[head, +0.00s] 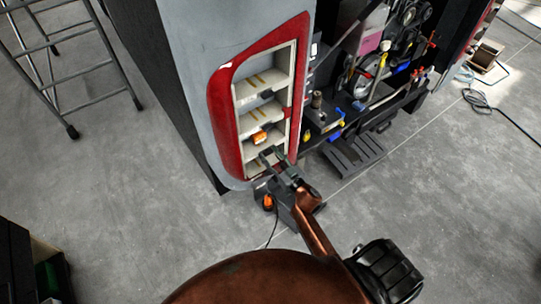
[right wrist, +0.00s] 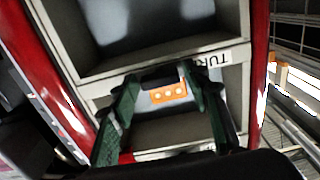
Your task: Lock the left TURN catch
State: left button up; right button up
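A tall red-framed recess (head: 220,110) in the grey coach side holds several pale shelves. An orange piece (head: 260,137) sits on a lower shelf. In the right wrist view, an orange block with white dots (right wrist: 168,93) and a dark part above it show between my fingers, below an upside-down label reading "TUR…" (right wrist: 212,60). I cannot tell which part is the catch or how it is turned. My right gripper (head: 270,155) is at the lower recess; its fingers (right wrist: 158,82) are spread around the dark part, contact unclear. My left gripper is out of view.
A metal ladder frame (head: 60,75) stands at the left. Tools and dark parts (head: 370,80) crowd the rack right of the recess, with a black slatted step (head: 357,157) below. The grey floor (head: 130,200) is clear at left.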

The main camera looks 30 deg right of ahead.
jog(key=c, duration=0.9)
jog(key=shift+o, duration=0.2)
jog(key=shift+n, duration=0.4)
jog(key=n+b, duration=0.6)
jog(key=n, duration=1.1)
jog(key=shift+f+b, duration=0.1)
jog(key=shift+b, duration=0.25)
jog(key=shift+n, duration=0.3)
jog(key=o, duration=1.2)
jog(key=shift+c, duration=0.2)
